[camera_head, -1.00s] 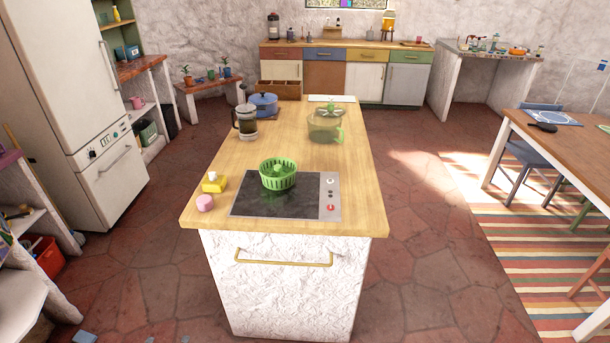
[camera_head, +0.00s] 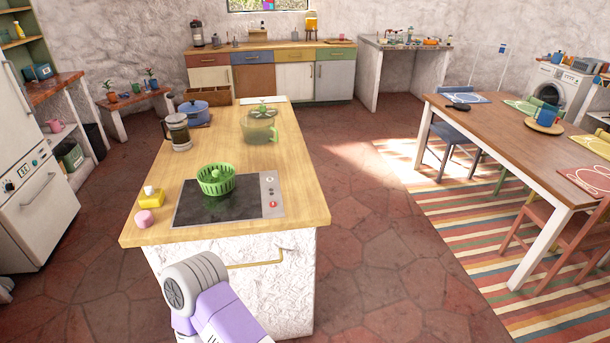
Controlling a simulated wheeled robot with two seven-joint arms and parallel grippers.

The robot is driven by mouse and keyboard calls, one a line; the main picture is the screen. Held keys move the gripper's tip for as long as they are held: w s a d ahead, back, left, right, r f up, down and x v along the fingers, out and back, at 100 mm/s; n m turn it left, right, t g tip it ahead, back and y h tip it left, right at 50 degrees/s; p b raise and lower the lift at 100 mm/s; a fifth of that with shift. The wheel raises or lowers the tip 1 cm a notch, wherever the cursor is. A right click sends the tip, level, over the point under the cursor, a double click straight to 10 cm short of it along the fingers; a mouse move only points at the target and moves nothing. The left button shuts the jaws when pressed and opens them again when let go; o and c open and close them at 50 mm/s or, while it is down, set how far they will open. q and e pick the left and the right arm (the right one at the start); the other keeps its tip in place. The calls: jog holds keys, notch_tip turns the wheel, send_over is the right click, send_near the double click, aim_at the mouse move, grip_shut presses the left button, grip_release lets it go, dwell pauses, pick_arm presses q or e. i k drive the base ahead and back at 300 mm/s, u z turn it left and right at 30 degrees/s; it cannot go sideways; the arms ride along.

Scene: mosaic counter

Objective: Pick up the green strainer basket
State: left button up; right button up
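The green strainer basket (camera_head: 216,180) is a slotted bowl with a raised middle. It stands upright on the black cooktop (camera_head: 190,207) near the front of the wooden island counter. Part of one of my arms, white and purple, shows at the bottom of the picture in front of the island. No gripper fingers show on it. Neither gripper is in view.
On the island (camera_head: 309,198), a yellow item (camera_head: 151,198) and a pink item (camera_head: 144,218) lie left of the cooktop. A French press (camera_head: 178,132), a blue pot (camera_head: 194,112) and a clear green-handled bowl (camera_head: 260,127) stand behind. A dining table (camera_head: 520,150) is at right.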

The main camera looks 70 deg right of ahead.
aim_at(217, 178)
jog(key=z, duration=1.4)
jog(key=i, duration=0.15)
jog(key=u, duration=0.05)
